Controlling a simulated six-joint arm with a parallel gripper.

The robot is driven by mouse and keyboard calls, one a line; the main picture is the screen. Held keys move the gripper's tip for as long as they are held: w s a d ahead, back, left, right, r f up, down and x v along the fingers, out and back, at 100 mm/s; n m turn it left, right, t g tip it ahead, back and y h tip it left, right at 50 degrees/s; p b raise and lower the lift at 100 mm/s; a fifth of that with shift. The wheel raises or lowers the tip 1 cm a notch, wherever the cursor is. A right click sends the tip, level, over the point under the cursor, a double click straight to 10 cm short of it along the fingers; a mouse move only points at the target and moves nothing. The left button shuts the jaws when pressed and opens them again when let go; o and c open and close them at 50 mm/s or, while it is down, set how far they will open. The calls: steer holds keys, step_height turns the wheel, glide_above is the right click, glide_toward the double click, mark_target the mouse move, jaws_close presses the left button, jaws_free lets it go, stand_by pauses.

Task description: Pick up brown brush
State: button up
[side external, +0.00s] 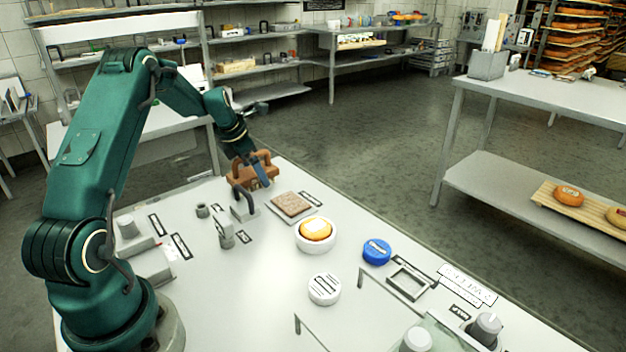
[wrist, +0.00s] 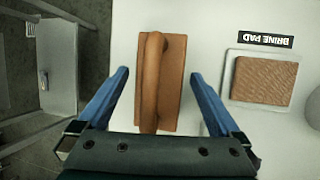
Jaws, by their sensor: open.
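The brown brush (wrist: 172,82) lies on the white table, with a flat block and a raised handle along it. In the wrist view it sits between the two blue fingers of my gripper (wrist: 158,80), with a gap on each side. My gripper is open and empty. In the side view my gripper (side external: 262,168) is down at the brown brush (side external: 243,178), near the table's far left edge. One finger shows in front of the brush, and part of the brush is hidden by my wrist.
A brown brine pad (side external: 292,204) on a grey tray lies beside the brush; it also shows in the wrist view (wrist: 264,80). A grey-handled block (side external: 245,207) stands close in front. A cheese in a white dish (side external: 315,233) and a blue round item (side external: 377,250) are farther right.

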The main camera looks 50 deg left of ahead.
steer(key=c, duration=1.5)
steer(key=shift+r, duration=0.1)
steer(key=shift+r, duration=0.45)
steer(key=r, duration=0.3)
steer(key=shift+s+a+r, duration=0.15)
steer(key=shift+s+r, duration=0.05)
steer(key=shift+r, duration=0.1)
steer(key=s+a+r, duration=0.1)
steer(key=s+r, duration=0.1)
steer(key=s, duration=0.1)
steer(key=s+a+r, duration=0.2)
steer(key=s, duration=0.2)
steer(key=s+a+r, duration=0.1)
steer(key=s+r, duration=0.1)
steer(key=s, duration=0.1)
steer(key=shift+s+a+r, duration=0.15)
steer(key=shift+r, duration=0.05)
